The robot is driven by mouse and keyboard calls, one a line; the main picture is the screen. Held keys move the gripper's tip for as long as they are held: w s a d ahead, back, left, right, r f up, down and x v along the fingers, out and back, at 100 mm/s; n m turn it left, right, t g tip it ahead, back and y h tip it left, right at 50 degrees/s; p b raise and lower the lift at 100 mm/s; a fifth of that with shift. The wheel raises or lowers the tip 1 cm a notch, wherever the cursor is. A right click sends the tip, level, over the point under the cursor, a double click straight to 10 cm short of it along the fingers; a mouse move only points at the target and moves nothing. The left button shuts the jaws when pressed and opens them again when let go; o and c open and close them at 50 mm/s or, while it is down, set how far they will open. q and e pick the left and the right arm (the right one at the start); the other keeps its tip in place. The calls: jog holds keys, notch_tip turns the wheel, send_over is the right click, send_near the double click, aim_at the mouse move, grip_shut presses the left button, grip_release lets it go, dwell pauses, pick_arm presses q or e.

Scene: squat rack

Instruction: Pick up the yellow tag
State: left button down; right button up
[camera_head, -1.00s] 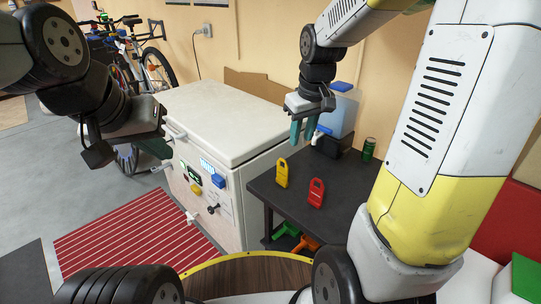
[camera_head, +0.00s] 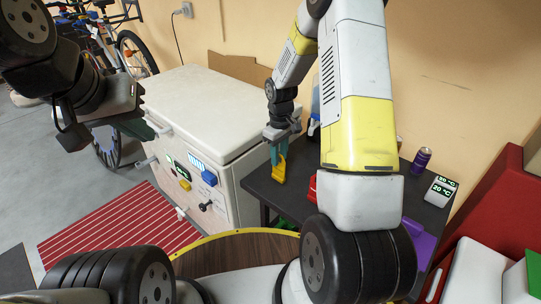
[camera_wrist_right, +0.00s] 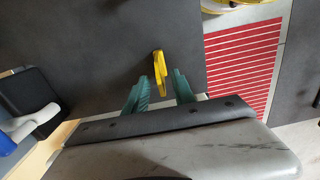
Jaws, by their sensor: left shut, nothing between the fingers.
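The yellow tag (camera_head: 279,172) stands on the dark table (camera_head: 258,184) near its left edge. It also shows in the right wrist view (camera_wrist_right: 159,66). My right gripper (camera_head: 275,158) is just above the tag, pointing down. In the wrist view its two teal fingers (camera_wrist_right: 160,77) are apart, with the tag's near end between or just beyond their tips; I cannot tell whether they touch it.
A red tag (camera_head: 312,190) is mostly hidden behind my right arm. The white chest (camera_head: 195,105) stands left of the table. A purple can (camera_head: 422,159) and a temperature display (camera_head: 440,190) are at the table's right. A red striped mat (camera_head: 120,238) lies on the floor.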

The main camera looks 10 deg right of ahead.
aim_at(279, 168)
jog(key=shift+f, duration=1.35)
grip_shut()
dwell(0.3)
